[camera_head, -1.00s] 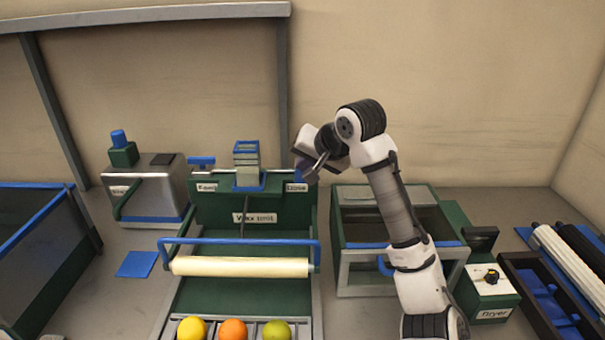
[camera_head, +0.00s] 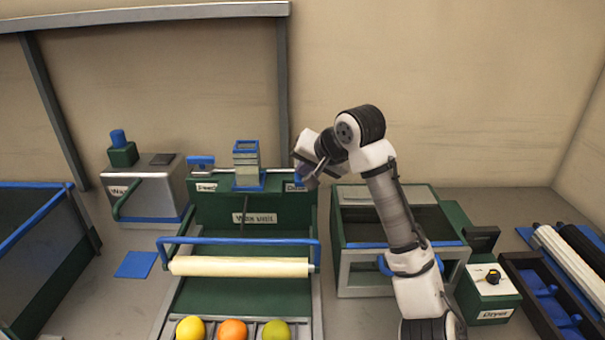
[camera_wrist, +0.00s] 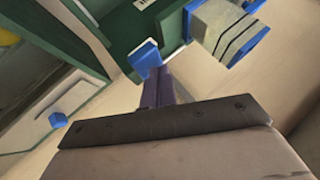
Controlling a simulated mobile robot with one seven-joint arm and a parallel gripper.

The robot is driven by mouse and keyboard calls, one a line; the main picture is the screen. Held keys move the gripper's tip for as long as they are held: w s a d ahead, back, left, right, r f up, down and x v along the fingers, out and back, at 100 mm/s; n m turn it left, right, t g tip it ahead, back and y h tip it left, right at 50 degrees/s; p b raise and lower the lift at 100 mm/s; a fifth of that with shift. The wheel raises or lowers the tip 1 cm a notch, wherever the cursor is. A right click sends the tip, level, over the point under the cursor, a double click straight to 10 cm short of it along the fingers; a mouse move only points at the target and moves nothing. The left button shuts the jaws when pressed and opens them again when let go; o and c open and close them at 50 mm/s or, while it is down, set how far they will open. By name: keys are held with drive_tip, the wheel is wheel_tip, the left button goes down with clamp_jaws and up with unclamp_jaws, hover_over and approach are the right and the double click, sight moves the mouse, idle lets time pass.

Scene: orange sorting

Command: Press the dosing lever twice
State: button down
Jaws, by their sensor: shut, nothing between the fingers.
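The wax unit (camera_head: 215,212) is a green panel with a "Feed" label on the left and a partly covered label on the right. A blue lever end, which I take as the dosing lever (camera_head: 299,180), shows at the right top of the panel, mostly hidden by my gripper (camera_head: 311,184). In the wrist view the blue lever paddle (camera_wrist: 145,56) lies at the tips of my closed fingers (camera_wrist: 155,85). They look in contact with it, but I cannot be sure. My gripper is shut and holds nothing.
A blue-framed stack (camera_head: 246,165) stands on the unit, left of my gripper. The feed lever (camera_head: 201,161) is further left. A roller (camera_head: 240,266) and several fruits (camera_head: 233,330) are in front.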

drive_tip(key=shift+f+b, duration=0.35)
drive_tip(key=shift+f, duration=0.4)
idle(0.5)
drive_tip(key=shift+r, duration=0.1)
idle(0.5)
drive_tip(key=shift+r+p, duration=1.75)
drive_tip(key=shift+p, duration=0.1)
wheel_tip(320, 180, up, 5)
drive_tip(key=p, duration=0.4)
drive_tip(key=shift+p, duration=0.3)
drive_tip(key=shift+f, duration=0.1)
